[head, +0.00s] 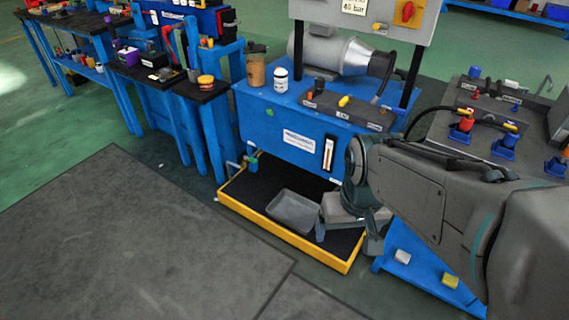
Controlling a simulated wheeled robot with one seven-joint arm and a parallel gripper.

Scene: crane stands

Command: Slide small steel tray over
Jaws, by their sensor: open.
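The small steel tray (293,211) is a shallow grey rectangular tray. It lies on the black floor of a yellow-rimmed drip tray (282,233) under the blue stand, near its middle. My gripper (346,242) points down just right of the steel tray, over the right part of the drip tray. Its two fingers are apart, with nothing seen between them. The left finger looks close to the tray's right end; I cannot tell whether it touches or how high it is. My arm hides the right back part of the drip tray.
The blue stand (300,137) rises behind the steel tray, carrying a motor (335,52), bottles and a grey control strip. Blue benches with tools stand at left. A grey-topped bench (455,135) stands at right. Dark mat (130,245) in front is clear.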

